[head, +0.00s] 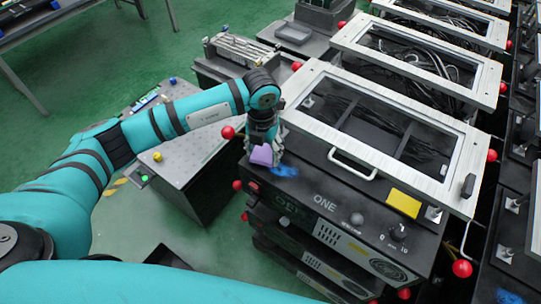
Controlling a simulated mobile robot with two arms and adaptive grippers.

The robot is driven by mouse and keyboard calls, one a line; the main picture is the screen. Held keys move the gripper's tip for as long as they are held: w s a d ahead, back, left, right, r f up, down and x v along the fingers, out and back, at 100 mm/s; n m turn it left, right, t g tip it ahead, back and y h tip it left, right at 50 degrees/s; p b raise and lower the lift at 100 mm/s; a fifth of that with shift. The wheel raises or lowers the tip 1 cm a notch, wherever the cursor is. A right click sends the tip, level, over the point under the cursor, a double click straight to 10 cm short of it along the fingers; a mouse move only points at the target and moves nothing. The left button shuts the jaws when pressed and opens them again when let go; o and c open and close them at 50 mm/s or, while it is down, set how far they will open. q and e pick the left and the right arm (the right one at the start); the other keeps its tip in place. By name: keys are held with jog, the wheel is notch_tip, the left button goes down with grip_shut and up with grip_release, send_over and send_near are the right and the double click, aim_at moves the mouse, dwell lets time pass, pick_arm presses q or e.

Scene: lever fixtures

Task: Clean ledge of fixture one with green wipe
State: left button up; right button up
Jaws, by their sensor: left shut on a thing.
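Fixture one (310,212) is the black box marked ONE at the centre right, with a dark front ledge below its white-framed glass lid. My left gripper (264,143) points down over the left end of that ledge. It is shut on a purple wipe (262,155); no green wipe shows. The wipe is at the ledge, but I cannot tell whether it touches. A blue smear (286,171) lies on the ledge just right of the wipe. My right gripper is out of view.
The lid's white handle (352,163) sticks out above the ledge. Red balls sit at the fixture's corners. A grey perforated table (185,155) stands at left.

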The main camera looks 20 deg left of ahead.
pick_arm(q)
jog(key=shift+a+f, duration=0.15)
jog(key=shift+a, duration=0.15)
jog(key=shift+r+p, duration=0.4)
jog(key=shift+r, duration=0.1)
jog(key=shift+r+p, duration=1.5)
jog(key=shift+r, duration=1.05)
jog(key=shift+w, duration=0.1)
notch_tip(320, 180, up, 3)
jog(key=shift+p, duration=0.75)
jog(key=shift+f, duration=0.15)
jog(key=b, duration=0.4)
send_over(262, 154)
notch_tip(262, 154, down, 4)
jog(key=shift+f, duration=0.1)
